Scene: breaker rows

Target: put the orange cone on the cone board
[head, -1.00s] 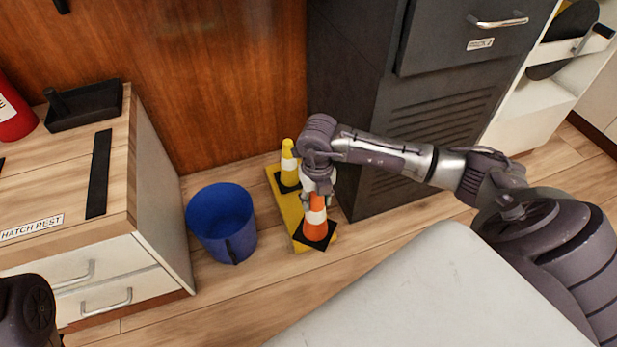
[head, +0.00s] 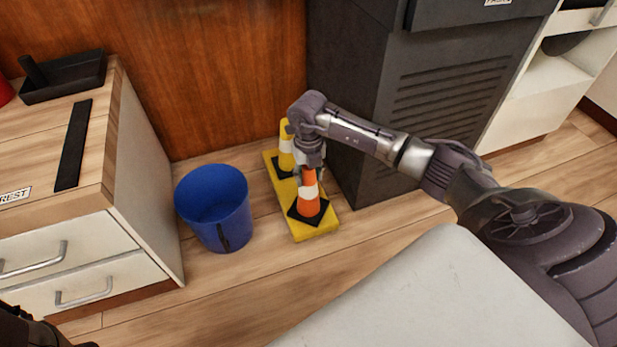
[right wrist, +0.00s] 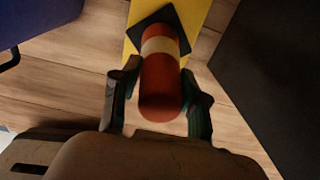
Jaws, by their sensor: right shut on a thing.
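The orange cone (head: 308,199), with a white band and a black square base, is upright over the near end of the yellow cone board (head: 303,233). I cannot tell whether its base rests on the board or is just above it. My right gripper (head: 311,168) is shut on the upper part of the cone from above. In the right wrist view the fingers (right wrist: 160,95) flank the cone (right wrist: 160,75), and part of the board (right wrist: 192,12) shows beyond. A yellow cone (head: 286,150) with a white band stands on the board's far end, partly hidden by my gripper.
A blue bucket (head: 214,210) stands just left of the board. A dark grey cabinet (head: 365,150) is close on the right. A wood-topped drawer unit (head: 100,215) stands at the left and a wooden panel (head: 210,80) behind. The floor before the board is clear.

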